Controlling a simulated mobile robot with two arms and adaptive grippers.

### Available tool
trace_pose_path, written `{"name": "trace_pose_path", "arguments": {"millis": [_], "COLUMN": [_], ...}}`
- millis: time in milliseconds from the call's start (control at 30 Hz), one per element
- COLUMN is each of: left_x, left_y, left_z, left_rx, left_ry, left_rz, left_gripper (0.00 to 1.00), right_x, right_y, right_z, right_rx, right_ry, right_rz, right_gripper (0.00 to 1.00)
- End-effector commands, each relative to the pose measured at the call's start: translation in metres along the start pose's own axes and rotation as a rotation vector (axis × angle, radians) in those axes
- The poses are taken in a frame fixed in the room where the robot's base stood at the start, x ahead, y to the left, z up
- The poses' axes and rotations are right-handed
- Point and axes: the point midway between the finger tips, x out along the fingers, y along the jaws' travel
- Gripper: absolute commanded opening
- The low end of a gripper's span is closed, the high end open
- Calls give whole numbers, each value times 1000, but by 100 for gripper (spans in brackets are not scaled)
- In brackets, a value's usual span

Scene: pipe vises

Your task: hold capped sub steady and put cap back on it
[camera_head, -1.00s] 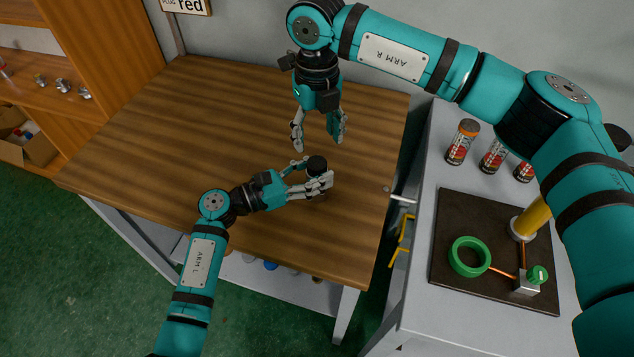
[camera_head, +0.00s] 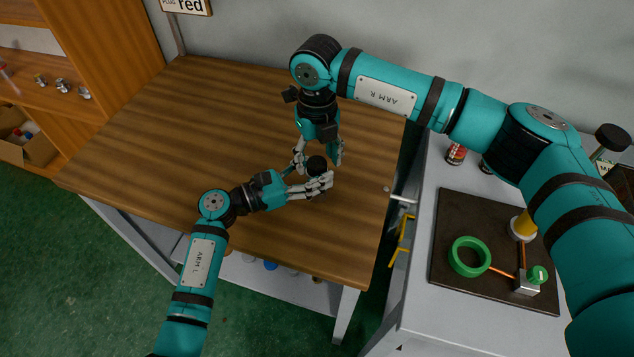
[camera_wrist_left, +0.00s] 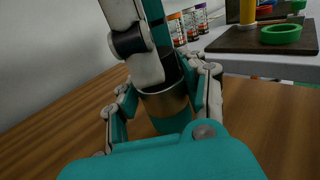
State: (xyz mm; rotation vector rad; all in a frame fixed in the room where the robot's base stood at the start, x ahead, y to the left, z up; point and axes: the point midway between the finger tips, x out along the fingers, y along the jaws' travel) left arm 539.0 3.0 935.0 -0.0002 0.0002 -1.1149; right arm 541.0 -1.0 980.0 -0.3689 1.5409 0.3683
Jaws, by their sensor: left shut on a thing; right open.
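The capped sub (camera_wrist_left: 168,103) is a short metallic cylinder, upright in the left wrist view. Its black top (camera_head: 316,164) shows as a dark disc in the head view; I cannot tell whether this is a separate cap. My left gripper (camera_head: 318,184) is shut on the sub from the left, just over the wooden table. My right gripper (camera_head: 319,161) points down from above, open, with its fingers on either side of the black top. In the left wrist view a right finger (camera_wrist_left: 140,45) hides part of the top. Contact with it is unclear.
The wooden table (camera_head: 220,120) is otherwise bare. To the right, a grey bench (camera_head: 415,240) holds a dark mat (camera_head: 450,215) with a green ring (camera_head: 469,256) and a yellow post. Labelled cans (camera_head: 456,154) stand behind, partly hidden by my right arm. A shelf (camera_head: 60,90) stands left.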

Motion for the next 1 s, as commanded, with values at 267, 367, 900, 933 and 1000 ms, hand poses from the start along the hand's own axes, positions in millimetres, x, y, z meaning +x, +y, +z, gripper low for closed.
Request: {"name": "trace_pose_path", "arguments": {"millis": [267,367,900,933,1000], "left_x": [0,0,0,0,0], "left_y": [0,0,0,0,0], "left_z": [0,0,0,-1,-1], "left_rx": [0,0,0,0,0], "left_ry": [1,1,1,1,1], "left_rz": [1,1,1,1,1], "left_gripper": [0,0,0,0,0], "right_x": [12,12,12,11,11], "right_y": [0,0,0,0,0], "right_z": [0,0,0,0,0], "right_rx": [-1,-1,0,0,0], "right_ry": [-1,-1,-1,-1,-1], "right_rz": [0,0,0,0,0], "right_gripper": [58,58,40,44,53]}}
